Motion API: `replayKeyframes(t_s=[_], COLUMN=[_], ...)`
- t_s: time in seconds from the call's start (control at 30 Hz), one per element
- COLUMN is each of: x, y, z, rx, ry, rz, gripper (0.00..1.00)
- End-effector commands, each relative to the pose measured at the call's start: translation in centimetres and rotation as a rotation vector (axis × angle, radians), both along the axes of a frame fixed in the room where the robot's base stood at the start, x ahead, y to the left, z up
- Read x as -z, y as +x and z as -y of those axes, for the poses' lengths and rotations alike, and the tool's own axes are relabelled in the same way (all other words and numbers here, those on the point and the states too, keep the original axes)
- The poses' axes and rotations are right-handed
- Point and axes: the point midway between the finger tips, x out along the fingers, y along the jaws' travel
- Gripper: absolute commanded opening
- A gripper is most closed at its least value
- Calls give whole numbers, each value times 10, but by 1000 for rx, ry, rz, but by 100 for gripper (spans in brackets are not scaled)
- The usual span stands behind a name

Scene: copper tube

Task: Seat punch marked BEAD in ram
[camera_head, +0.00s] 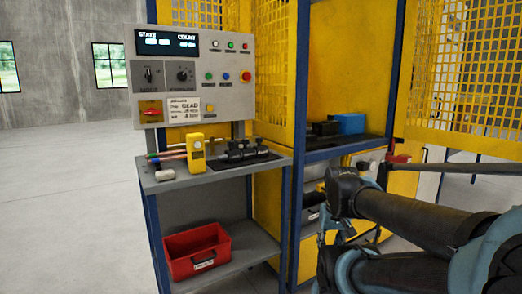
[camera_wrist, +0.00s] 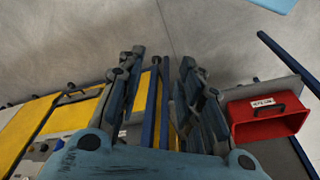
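Dark cylindrical pieces (camera_head: 243,150) lie on a black mat (camera_head: 226,162) on the grey upper shelf in the head view. They may be punches, but no marking on them is legible. The control panel (camera_head: 195,75) above carries a card (camera_head: 184,109) that reads BEAD. I cannot make out the ram; the machine bay at right is partly hidden by my arm. My gripper shows in the wrist view (camera_wrist: 160,88), with its fingers spread apart and no object visibly held. It is away from the mat, to the right.
A yellow device (camera_head: 196,153), copper-coloured tubes (camera_head: 168,156) and a small pale cylinder (camera_head: 165,175) share the upper shelf (camera_head: 215,177). A red bin (camera_head: 197,251) sits on the lower shelf. Yellow mesh guards and blue posts (camera_head: 299,130) border the bay. A blue box (camera_head: 347,123) stands inside.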

Motion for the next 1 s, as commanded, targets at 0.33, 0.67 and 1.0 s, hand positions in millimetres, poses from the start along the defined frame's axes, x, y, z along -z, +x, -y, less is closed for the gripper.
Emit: replayKeyframes(t_s=[0.33, 0.67, 1.0], x=[0, -52, -190], y=[0, 25, 131], z=[0, -10, -53], rx=[0, -69, -289], ry=[0, 10, 37], rz=[0, 24, 72], gripper=[33, 51, 51])
